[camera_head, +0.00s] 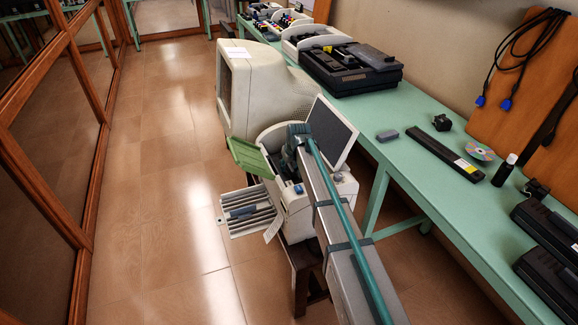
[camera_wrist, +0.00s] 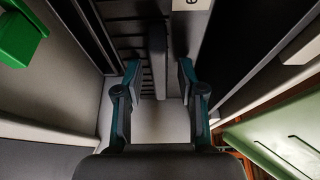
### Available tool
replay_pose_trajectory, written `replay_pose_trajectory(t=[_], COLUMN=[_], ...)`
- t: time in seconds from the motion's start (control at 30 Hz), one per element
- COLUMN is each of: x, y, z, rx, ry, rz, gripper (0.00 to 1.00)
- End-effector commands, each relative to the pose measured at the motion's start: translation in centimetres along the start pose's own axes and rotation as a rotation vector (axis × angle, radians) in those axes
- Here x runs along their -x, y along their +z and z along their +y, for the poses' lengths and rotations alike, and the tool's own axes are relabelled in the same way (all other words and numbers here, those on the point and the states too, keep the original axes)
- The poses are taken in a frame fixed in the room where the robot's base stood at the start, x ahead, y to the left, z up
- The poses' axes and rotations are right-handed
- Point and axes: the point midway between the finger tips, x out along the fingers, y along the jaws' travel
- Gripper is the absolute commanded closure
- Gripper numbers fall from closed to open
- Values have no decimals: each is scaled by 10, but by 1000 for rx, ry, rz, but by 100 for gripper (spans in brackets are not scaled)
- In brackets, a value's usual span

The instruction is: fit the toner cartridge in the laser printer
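The beige laser printer (camera_head: 293,207) stands on a dark stool beside the bench, with a dark panel (camera_head: 332,131) raised above it and a green flap (camera_head: 249,157) folded out at its left. A slatted tray (camera_head: 249,211) sticks out in front with a small grey piece on it. My gripper (camera_wrist: 158,78) reaches down at the printer; its fingers are apart, with a dark grey upright bar (camera_wrist: 157,42) beyond them. I see nothing clamped between them. In the head view my arm hides the fingertips. A long black bar with a yellow label (camera_head: 445,152), possibly the toner cartridge, lies on the green bench.
A beige CRT monitor (camera_head: 257,88) is close behind the printer. The green bench (camera_head: 405,172) also holds a disc (camera_head: 480,151), a small dark bottle (camera_head: 504,170) and black devices (camera_head: 548,235). The tiled floor (camera_head: 160,230) to the left is clear.

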Motion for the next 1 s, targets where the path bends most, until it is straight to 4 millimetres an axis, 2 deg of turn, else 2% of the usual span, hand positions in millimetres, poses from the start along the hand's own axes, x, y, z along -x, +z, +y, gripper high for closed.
replay_pose_trajectory(t=[0.17,0.5,0.7,1.0], x=[17,82,113,127], y=[-2,-2,-2,-3], z=[0,0,0,0], rx=[0,0,0,0], ry=[0,0,0,0], rz=[1,2,2,0], gripper=[61,61,61,61])
